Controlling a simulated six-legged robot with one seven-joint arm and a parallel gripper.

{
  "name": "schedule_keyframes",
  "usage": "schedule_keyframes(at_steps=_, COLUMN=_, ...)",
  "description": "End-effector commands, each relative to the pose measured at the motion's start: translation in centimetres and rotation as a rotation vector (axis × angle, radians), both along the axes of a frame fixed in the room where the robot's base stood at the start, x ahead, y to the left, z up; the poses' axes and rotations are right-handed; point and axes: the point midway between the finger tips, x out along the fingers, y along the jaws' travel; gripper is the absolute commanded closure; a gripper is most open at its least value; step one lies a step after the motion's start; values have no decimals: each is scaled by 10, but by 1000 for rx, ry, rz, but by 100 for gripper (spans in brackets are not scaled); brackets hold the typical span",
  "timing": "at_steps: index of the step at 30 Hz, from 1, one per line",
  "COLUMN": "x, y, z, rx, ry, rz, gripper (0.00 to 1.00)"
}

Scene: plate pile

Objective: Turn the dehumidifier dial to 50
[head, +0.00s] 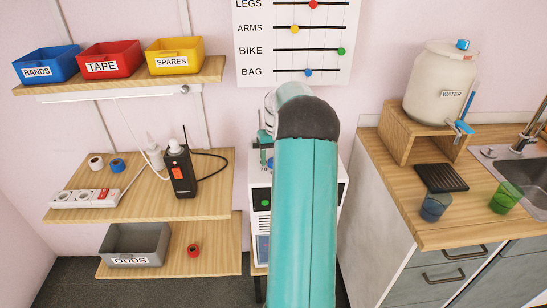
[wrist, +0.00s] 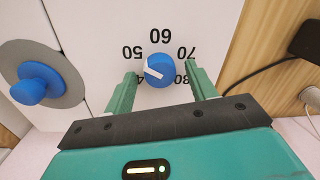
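The dehumidifier (head: 342,185) is a white cabinet, mostly hidden behind my arm in the head view. In the wrist view, its small blue dial (wrist: 160,70) has a white mark and sits among printed numbers. 60 (wrist: 161,36) is above it, 50 (wrist: 132,52) at upper left, 70 (wrist: 187,53) at upper right and 80 at lower right, partly covered. The mark runs toward the left and slightly up, a little below the direction of 50. My gripper (wrist: 162,71) is open, with one finger on each side of the dial. Contact is not clear.
A larger blue knob (wrist: 38,83) on a grey disc is left of the dial. Wood and a black cable (wrist: 262,72) are at right. In the head view, shelves with a black bottle-like device (head: 180,172) stand left, and a counter with a water jug (head: 437,82) right.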

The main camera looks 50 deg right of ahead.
Motion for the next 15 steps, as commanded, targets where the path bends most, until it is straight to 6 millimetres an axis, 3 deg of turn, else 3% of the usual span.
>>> schedule_keyframes(at_steps=8, x=0, y=-1, z=10, rx=-1, ry=0, rz=0, gripper=44)
schedule_keyframes(at_steps=15, x=-1, y=-3, z=56, rx=-4, ry=-2, rz=1, gripper=44)
